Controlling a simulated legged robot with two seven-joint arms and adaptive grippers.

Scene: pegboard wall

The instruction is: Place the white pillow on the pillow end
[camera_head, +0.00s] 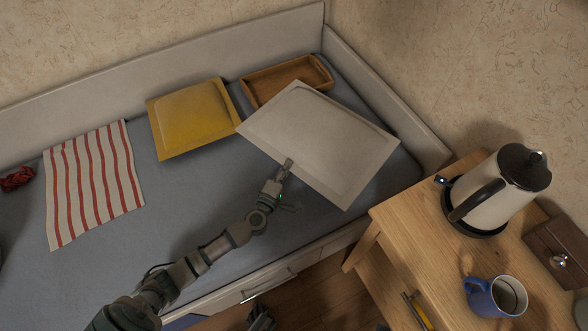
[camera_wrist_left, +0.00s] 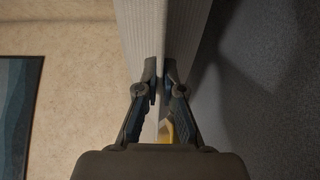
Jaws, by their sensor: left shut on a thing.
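The white pillow (camera_head: 320,137) is held by its near edge, above the right end of the bed (camera_head: 310,228), by the tall end board (camera_head: 385,100). It slants in the head view and hides part of a wooden tray. My left gripper (camera_head: 284,172) is shut on that edge. In the left wrist view the two fingers (camera_wrist_left: 161,82) pinch the pillow's pale edge (camera_wrist_left: 150,30), with the blue-grey bed cover to the right. Whether the pillow touches the bed is unclear. A dark part at the bottom edge looks like my right gripper (camera_head: 261,319); its fingers are unclear.
A yellow cushion (camera_head: 191,117) and a wooden tray (camera_head: 268,82) lie at the back of the bed. A red-striped cloth (camera_head: 92,183) lies at left. A wooden table (camera_head: 400,215) at right holds a kettle (camera_head: 497,190) and a blue mug (camera_head: 482,298).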

